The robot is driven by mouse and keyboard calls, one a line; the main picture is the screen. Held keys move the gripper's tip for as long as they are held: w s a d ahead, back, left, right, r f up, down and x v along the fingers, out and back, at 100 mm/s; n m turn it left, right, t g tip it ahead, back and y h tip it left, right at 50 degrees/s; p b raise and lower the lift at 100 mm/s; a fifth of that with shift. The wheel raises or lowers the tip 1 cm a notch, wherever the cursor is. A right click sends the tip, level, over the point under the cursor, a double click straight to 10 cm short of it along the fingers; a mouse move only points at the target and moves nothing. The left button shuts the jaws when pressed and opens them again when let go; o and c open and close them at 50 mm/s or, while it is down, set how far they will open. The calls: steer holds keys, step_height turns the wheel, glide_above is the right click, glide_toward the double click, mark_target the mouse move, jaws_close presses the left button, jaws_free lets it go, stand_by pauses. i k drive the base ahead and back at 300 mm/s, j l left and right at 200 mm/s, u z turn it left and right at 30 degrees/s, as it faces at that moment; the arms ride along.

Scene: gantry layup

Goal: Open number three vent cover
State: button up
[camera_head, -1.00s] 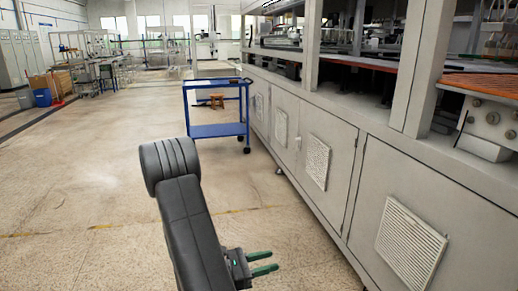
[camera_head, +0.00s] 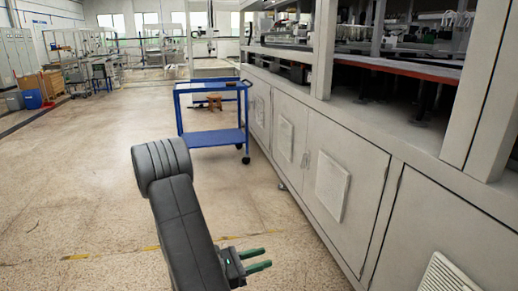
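White louvred vent covers sit on the grey cabinet doors along the right side. The nearest vent cover (camera_head: 447,275) is cut off by the bottom edge. A second vent cover (camera_head: 332,189) is on the middle door, a third vent cover (camera_head: 285,139) is farther along, and a small far vent cover (camera_head: 259,109) is near the cart. All look closed flat on their doors. No number is readable, so I cannot tell which is number three. My gripper (camera_head: 267,257) is at bottom centre, left of the cabinets, with its two green fingers apart and nothing between them.
The cabinet's lower edge runs along my right. The floor (camera_head: 95,160) to the left is open.

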mark_target(285, 140)
steer(key=i, duration=3.35)
steer(key=i+j+z, duration=0.25)
steer(key=i, duration=0.55)
steer(key=l, duration=0.1)
